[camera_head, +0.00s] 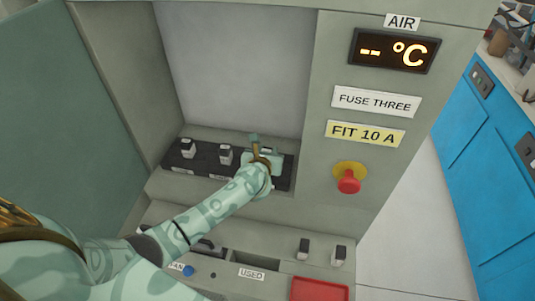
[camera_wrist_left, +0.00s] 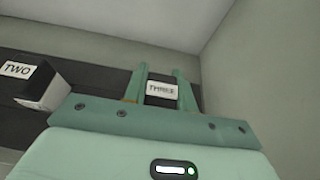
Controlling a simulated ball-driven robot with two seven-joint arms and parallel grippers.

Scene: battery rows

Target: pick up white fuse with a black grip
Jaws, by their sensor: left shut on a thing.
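My left gripper (camera_head: 262,155) is at the right end of the black fuse strip (camera_head: 206,166), over the place labelled THREE. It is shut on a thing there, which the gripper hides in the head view. In the left wrist view, the fingers (camera_wrist_left: 164,88) stand either side of the THREE label, with a dark patch between them that may be the fuse's black grip. Two white fuses with black grips, the left one (camera_head: 188,148) and the middle one (camera_head: 225,154), stand upright in the strip. The middle one, beside the TWO label, also shows in the left wrist view (camera_wrist_left: 45,85). My right gripper is out of view.
Two more white fuses with black grips (camera_head: 303,248) (camera_head: 339,255) stand on the lower shelf, near a red tray (camera_head: 318,290) and a USED label (camera_head: 251,273). Cabinet walls enclose the strip's recess. A red button (camera_head: 349,181) juts out at right, below the FIT 10 A sign (camera_head: 365,133).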

